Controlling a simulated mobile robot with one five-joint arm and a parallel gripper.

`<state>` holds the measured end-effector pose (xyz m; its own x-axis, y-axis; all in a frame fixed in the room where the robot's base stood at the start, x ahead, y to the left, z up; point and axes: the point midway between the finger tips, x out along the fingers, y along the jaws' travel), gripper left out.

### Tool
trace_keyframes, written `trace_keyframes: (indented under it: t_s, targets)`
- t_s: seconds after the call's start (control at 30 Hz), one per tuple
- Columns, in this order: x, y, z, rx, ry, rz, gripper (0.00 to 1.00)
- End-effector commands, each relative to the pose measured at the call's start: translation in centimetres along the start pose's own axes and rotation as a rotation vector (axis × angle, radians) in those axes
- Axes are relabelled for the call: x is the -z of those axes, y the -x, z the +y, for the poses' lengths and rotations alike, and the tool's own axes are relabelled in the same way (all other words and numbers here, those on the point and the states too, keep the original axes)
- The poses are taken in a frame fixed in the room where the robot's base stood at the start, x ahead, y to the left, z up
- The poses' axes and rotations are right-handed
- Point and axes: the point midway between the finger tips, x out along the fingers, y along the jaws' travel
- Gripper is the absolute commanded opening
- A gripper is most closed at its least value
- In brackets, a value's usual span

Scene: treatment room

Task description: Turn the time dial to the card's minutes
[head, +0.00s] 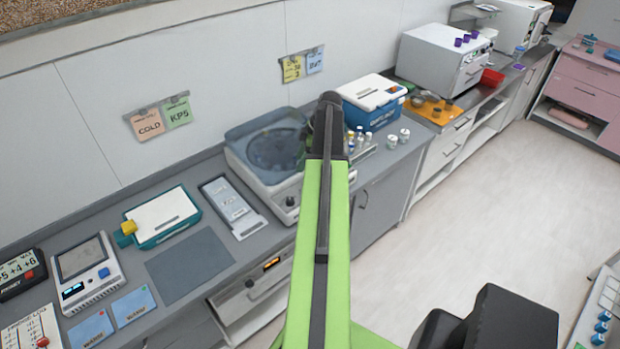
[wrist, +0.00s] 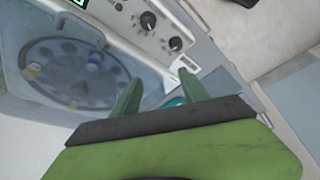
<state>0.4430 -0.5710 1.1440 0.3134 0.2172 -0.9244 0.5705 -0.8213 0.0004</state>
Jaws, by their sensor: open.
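The centrifuge (head: 262,190) stands on the counter, with a clear lid over its round rotor. In the wrist view two dark dials, an upper one (wrist: 148,20) and a lower one (wrist: 175,44), sit on its light front panel; I cannot tell which sets time. In the head view one dark dial (head: 291,201) shows. My gripper (wrist: 160,88) is open and empty, its green fingers pointing toward the panel, apart from both dials. In the head view my arm hides part of the centrifuge. A yellow card (head: 292,69) hangs on the wall; its small writing is unclear.
Small vials (head: 360,138) and a blue cooler box (head: 372,105) stand right of the centrifuge. A grey-framed tablet (head: 232,206) lies to its left. An orange card (head: 147,124) and a green card (head: 177,112) hang further left. The floor in front is clear.

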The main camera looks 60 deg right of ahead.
Motion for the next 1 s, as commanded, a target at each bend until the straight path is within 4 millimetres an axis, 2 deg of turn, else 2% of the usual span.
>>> trace_keyframes:
  t_s: [0.03, 0.1, 0.2, 0.43, 0.57, 0.67, 1.0]
  targets:
    - [-2.5, 2.3, 0.1, -0.018, -0.044, 0.001, 0.52]
    - [-5.4, 4.0, 0.0, -0.036, -0.088, 0.002, 0.52]
    - [-7.7, 5.3, -0.2, -0.051, -0.124, 0.003, 0.52]
    - [-8.3, 4.9, -0.3, -0.054, -0.132, 0.002, 0.52]
    - [-8.5, 3.5, -0.3, -0.053, -0.131, 0.002, 0.52]
    - [-8.6, 1.7, -0.2, -0.053, -0.13, 0.002, 0.52]
    - [-8.7, -6.0, 0.2, -0.053, -0.13, 0.002, 0.52]
